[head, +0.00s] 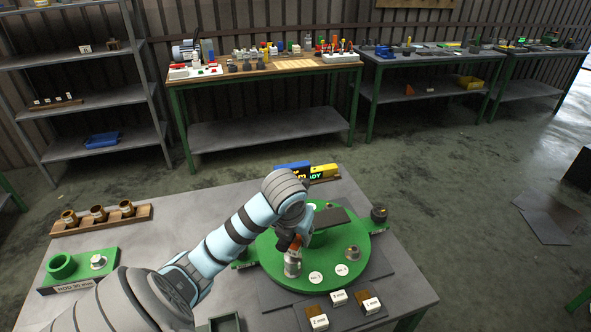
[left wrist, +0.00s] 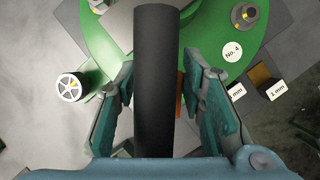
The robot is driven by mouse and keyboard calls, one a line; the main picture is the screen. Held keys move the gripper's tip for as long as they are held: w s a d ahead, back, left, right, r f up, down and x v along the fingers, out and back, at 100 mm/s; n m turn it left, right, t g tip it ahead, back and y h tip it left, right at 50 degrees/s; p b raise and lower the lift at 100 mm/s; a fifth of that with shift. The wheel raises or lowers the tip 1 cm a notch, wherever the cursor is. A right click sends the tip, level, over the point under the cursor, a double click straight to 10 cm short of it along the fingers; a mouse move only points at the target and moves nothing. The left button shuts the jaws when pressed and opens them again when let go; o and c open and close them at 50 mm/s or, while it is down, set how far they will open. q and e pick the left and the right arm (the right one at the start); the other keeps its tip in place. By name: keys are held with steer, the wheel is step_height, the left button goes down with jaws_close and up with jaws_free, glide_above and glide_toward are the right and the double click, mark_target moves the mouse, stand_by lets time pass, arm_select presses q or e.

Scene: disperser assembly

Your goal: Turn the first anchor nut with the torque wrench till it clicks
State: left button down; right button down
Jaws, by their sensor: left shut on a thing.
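My left gripper (head: 297,240) is low over the green round base (head: 270,272), which also shows in the left wrist view (left wrist: 90,42). In the left wrist view its fingers (left wrist: 152,90) are on both sides of a thick black handle, which I take for the torque wrench (left wrist: 155,70). The handle's far end is near the top of the picture. A silver cylindrical piece (head: 292,266) stands on the base just below the gripper; whether the wrench touches it is hidden. Another nut (head: 352,253) stands at the right by a round label, "No. 4" in the wrist view (left wrist: 232,51).
A dark cylinder (head: 379,214) stands at the base's right edge. Labelled blocks (head: 318,319) lie in front. A wooden rack (head: 100,217) with brass parts and a green tray (head: 78,269) are at the left. A display (head: 318,173) stands behind.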

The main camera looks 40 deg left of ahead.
mark_target(296, 242)
arm_select(q)
steer(key=shift+f, duration=0.15)
steer(key=shift+f+b, duration=1.45)
steer(key=shift+b, duration=0.1)
steer(key=shift+m+h, duration=0.3)
steer(key=shift+m, duration=0.6)
steer(key=m, duration=0.1)
steer(key=m+h, duration=0.1)
steer(key=m, duration=0.1)
steer(key=m+h, duration=0.1)
steer(key=m, duration=0.1)
steer(key=shift+d+t, duration=0.25)
steer(key=shift+t, duration=0.05)
steer(key=m, duration=0.1)
steer(key=m+h, duration=0.1)
steer(key=m, duration=0.2)
steer(key=shift+s+d+h, duration=0.1)
steer(key=shift+d+h, duration=0.15)
steer(key=shift+h, duration=0.05)
steer(key=m, duration=0.2)
steer(key=m+g+h, duration=0.1)
steer(key=m, duration=0.1)
steer(key=shift+s+d, duration=0.2)
steer(key=shift+r, duration=0.1)
